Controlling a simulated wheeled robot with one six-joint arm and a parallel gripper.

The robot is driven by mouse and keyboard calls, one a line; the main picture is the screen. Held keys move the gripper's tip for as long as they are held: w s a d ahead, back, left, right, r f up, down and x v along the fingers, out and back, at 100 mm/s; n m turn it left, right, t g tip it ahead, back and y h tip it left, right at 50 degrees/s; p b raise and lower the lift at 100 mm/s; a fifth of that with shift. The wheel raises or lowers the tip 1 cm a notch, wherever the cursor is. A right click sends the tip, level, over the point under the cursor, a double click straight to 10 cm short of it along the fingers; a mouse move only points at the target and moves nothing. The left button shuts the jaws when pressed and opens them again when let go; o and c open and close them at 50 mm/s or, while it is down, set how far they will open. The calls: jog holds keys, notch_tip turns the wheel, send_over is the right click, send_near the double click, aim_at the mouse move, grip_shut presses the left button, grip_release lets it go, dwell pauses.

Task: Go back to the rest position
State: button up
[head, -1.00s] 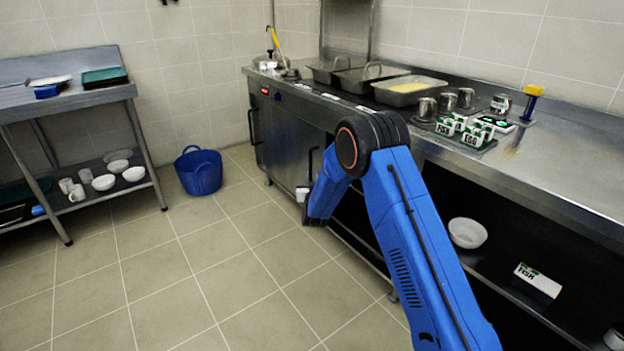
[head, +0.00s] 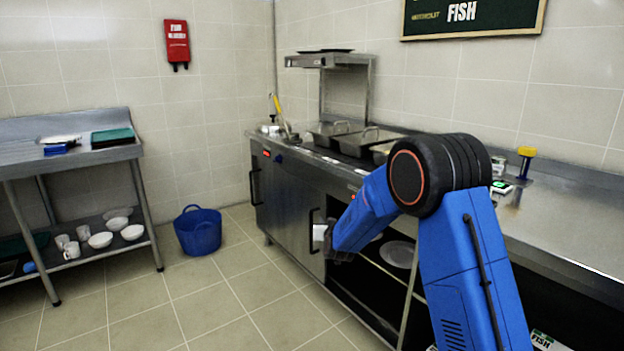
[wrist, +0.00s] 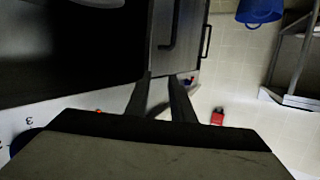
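My blue arm reaches forward in the head view and bends down at the elbow. My gripper (head: 322,240) hangs in front of the steel counter (head: 560,228), near the cabinet door, small and partly hidden by my forearm. In the wrist view the two dark fingers of my gripper (wrist: 160,78) stand apart with a gap between them. I see no object held there. The cabinet front with its dark handles (wrist: 172,25) shows beyond the fingertips.
A blue bucket (head: 197,232) stands on the floor, left of the counter. A steel side table (head: 105,152) with bowls and mugs below is at the left. Lidded pans (head: 365,142) sit on the counter. The tiled floor between is clear.

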jog(key=s+d+r+g, duration=0.2)
jog(key=s+d+r, duration=0.25)
jog(key=s, duration=0.45)
jog(key=s+d+r+g, duration=0.2)
jog(key=s+d+r, duration=0.25)
jog(key=s, duration=0.45)
jog(key=s+d+r+g, duration=0.1)
jog(key=s+d+r, duration=0.35)
jog(key=s, duration=0.55)
jog(key=s+d+f+g, duration=0.1)
jog(key=s+d+g, duration=0.1)
jog(key=s, duration=1)
jog(key=s+d+f+g+h, duration=0.1)
jog(key=s+d, duration=0.3)
jog(key=s, duration=0.9)
jog(key=s+d+f+g, duration=0.2)
jog(key=s+d, duration=0.2)
jog(key=s, duration=0.8)
jog(key=shift+s+f+m+g+h, duration=0.2)
jog(key=shift+m+g+h, duration=0.1)
jog(key=shift+g, duration=0.1)
